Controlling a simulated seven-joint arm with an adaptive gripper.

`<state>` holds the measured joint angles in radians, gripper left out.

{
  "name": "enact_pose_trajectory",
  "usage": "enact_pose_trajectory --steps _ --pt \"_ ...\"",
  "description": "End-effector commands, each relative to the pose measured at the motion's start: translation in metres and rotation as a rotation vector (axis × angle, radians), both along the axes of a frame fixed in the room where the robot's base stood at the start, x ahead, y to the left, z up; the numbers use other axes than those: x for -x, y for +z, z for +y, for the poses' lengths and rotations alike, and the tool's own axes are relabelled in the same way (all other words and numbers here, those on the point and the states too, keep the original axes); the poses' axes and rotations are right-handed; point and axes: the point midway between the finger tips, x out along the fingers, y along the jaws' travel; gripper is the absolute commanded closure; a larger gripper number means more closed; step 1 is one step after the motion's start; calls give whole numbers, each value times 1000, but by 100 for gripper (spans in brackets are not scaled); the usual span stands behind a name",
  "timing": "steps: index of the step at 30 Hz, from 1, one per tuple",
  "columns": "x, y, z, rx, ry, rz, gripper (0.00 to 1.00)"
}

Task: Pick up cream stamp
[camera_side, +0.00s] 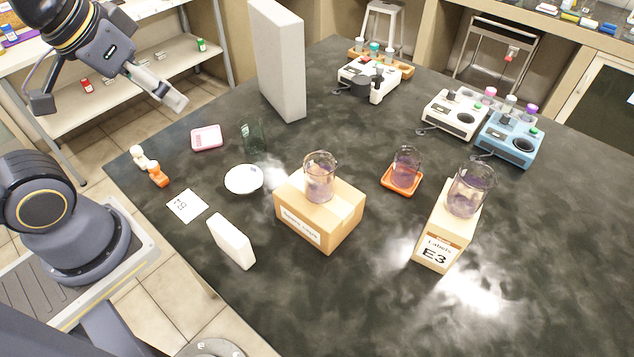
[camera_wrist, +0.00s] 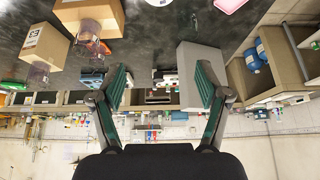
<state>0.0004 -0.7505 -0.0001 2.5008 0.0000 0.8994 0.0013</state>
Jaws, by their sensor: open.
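The cream stamp (camera_side: 139,158) appears to be the small pale piece near the left edge of the dark bench in the side view. A similar orange stamp (camera_side: 157,175) is close beside it, toward the front. My gripper (camera_side: 176,99) is up in the air at upper left, above and beyond the stamps and well apart from them. In the wrist view my gripper (camera_wrist: 162,80) has its two green-padded fingers spread wide with nothing between them. The cream stamp does not show in the wrist view.
A pink tray (camera_side: 206,138), green glass (camera_side: 252,137), white dish (camera_side: 243,179) and printed card (camera_side: 187,206) lie near the stamps. A tall pale block (camera_side: 279,62) stands behind. Beakers stand on the cardboard box (camera_side: 333,231), orange tray (camera_side: 388,183) and E3 box (camera_side: 429,250).

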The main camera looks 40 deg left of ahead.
Motion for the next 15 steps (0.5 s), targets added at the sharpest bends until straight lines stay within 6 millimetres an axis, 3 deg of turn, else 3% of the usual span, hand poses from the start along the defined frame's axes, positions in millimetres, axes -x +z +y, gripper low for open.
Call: enact_pose_trajectory --steps 8,13,15 --pt "0 0 0 -11 -20 0 25" --pt "-7 9 1 -96 -187 -21 25" --pt "-19 12 12 -138 -260 -2 25"
